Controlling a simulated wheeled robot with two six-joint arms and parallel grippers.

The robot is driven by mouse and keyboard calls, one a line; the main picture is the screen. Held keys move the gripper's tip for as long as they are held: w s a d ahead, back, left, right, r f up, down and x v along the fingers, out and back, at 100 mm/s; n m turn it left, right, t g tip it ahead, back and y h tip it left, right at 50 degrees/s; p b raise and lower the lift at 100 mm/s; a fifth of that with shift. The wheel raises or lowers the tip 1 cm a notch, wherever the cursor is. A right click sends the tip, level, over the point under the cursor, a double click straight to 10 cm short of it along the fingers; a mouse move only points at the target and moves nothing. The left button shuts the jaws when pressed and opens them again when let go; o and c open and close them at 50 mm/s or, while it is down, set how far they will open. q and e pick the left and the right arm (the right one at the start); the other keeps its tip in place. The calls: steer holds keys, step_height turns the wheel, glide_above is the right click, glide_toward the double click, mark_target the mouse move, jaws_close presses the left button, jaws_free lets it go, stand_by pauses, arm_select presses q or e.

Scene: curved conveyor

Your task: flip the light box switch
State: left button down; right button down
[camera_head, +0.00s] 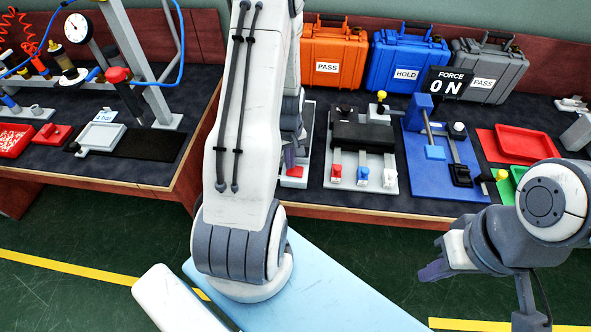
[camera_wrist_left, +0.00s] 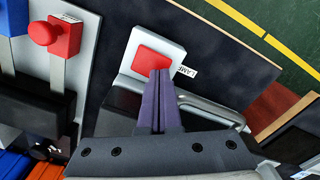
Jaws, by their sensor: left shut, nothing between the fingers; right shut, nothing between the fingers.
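The light box switch is a red rocker (camera_wrist_left: 152,62) on a white base (camera_wrist_left: 175,52) with a label reading LAMP, in the left wrist view. In the head view its white base (camera_head: 294,182) shows partly beside my left arm. My left gripper (camera_wrist_left: 160,74) is shut and empty, its purple fingertips over the lower right edge of the red rocker; I cannot tell whether they touch. In the head view my left arm hides most of that gripper. My right gripper (camera_head: 432,271) is shut and empty over the floor in front of the bench.
Right of the switch is a panel (camera_head: 362,185) with red, blue and white levers. Further right stand a blue fixture (camera_head: 438,180) with a FORCE ON sign (camera_head: 448,84) and red and green trays (camera_head: 520,141). Orange, blue and grey cases (camera_head: 333,55) line the back.

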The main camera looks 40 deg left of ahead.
arm_select(q)
steer(key=shift+f+b, duration=0.45)
steer(key=shift+f, duration=0.25)
steer(key=shift+r, duration=0.1)
steer(key=shift+r+p, duration=3.05)
steer(key=shift+r, duration=0.4)
